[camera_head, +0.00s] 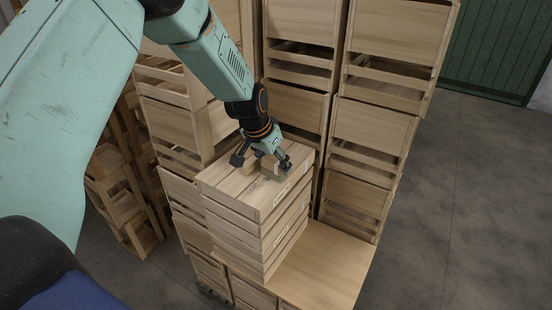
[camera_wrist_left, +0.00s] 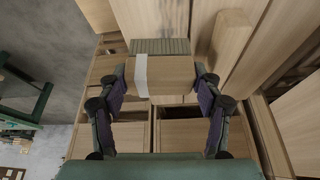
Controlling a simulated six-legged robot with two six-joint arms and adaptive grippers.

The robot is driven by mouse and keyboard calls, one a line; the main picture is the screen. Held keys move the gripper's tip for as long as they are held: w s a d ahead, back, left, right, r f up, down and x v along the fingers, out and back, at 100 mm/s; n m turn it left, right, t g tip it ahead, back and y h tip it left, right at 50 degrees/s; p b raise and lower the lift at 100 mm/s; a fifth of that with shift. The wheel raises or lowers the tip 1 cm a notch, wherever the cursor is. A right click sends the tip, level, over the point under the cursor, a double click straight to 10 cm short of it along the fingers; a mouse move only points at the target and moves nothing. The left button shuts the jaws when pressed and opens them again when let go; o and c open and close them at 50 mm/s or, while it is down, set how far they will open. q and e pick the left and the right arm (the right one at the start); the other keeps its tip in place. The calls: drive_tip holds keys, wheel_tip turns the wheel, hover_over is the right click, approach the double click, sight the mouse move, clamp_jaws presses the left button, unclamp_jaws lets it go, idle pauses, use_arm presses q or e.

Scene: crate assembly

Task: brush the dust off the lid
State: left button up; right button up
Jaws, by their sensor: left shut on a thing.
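My left gripper (camera_head: 262,164) is over the lid (camera_head: 232,187) of the wooden crate stack, close to its far right part. It is shut on a wooden-handled brush (camera_head: 271,169). In the left wrist view the brush (camera_wrist_left: 172,77) lies between the two fingers of my left gripper (camera_wrist_left: 160,82). It has a white band and a grey-green ridged end, which looks like the bristles. I cannot tell whether the bristles touch the lid. No dust can be made out on the lid. My right gripper is in neither view.
The crate stack (camera_head: 268,238) has pale labels on its front and stands on a wooden surface (camera_head: 325,268) with bare room to its right. Tall stacks of wooden crates (camera_head: 372,125) rise close behind. Grey floor (camera_head: 470,210) is clear at the right.

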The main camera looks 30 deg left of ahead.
use_arm(q)
drive_tip(key=shift+s, duration=0.8)
drive_tip(key=shift+s+a+r, duration=0.1)
drive_tip(key=shift+s+a, duration=0.05)
drive_tip(key=shift+s, duration=1.45)
drive_tip(key=shift+s+f+b, duration=0.25)
drive_tip(key=shift+s+b, duration=0.05)
drive_tip(key=shift+s, duration=0.2)
drive_tip(key=shift+s+a, duration=0.15)
drive_tip(key=shift+s, duration=0.45)
drive_tip(key=b, duration=0.3)
drive_tip(key=shift+s+f, duration=0.15)
drive_tip(key=shift+s, duration=0.2)
drive_tip(key=shift+s+a+b, duration=0.15)
drive_tip(key=shift+s+b, duration=0.8)
drive_tip(key=shift+b, duration=0.3)
drive_tip(key=shift+s+b, duration=0.25)
drive_tip(key=shift+b, duration=0.35)
